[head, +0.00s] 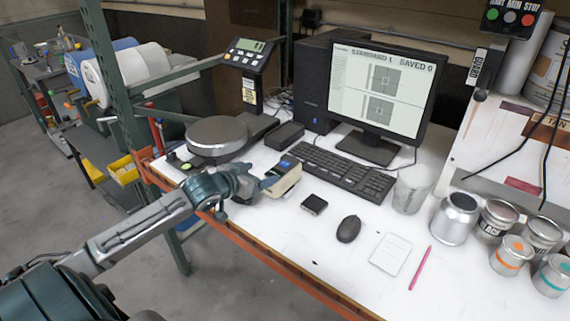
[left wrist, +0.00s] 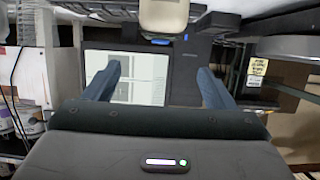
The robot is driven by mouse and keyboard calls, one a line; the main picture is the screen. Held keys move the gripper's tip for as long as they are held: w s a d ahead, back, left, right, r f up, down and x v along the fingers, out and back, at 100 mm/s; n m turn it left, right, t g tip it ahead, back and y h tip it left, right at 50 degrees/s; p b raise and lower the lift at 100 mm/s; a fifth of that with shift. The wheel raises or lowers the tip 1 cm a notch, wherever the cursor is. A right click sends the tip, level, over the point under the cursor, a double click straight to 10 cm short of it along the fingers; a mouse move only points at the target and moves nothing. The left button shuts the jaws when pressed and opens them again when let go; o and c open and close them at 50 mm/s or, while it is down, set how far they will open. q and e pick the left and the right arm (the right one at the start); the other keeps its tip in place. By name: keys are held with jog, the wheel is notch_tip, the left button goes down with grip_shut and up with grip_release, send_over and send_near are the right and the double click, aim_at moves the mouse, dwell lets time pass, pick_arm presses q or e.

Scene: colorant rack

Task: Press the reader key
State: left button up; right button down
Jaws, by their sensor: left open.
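The reader (head: 286,178) is a small beige block with a dark top and a lit blue-green screen, near the front left of the white bench. My left gripper (head: 258,181) is open and empty, right beside the reader on its left; I cannot tell whether they touch. In the left wrist view the beige body of the reader (left wrist: 163,15) shows at the top edge, beyond the two spread blue fingers of the left gripper (left wrist: 158,72). A blue patch shows on its lower edge. Its key cannot be made out clearly. My right gripper is not in view.
Behind the reader are a black box (head: 284,135), a scale with a round pan (head: 217,136) and a keyboard (head: 341,170). A small black block (head: 314,204) and a mouse (head: 348,229) lie to its right. A green post (head: 120,95) stands left.

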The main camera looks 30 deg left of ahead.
pick_arm(q)
grip_shut()
dwell(1.6)
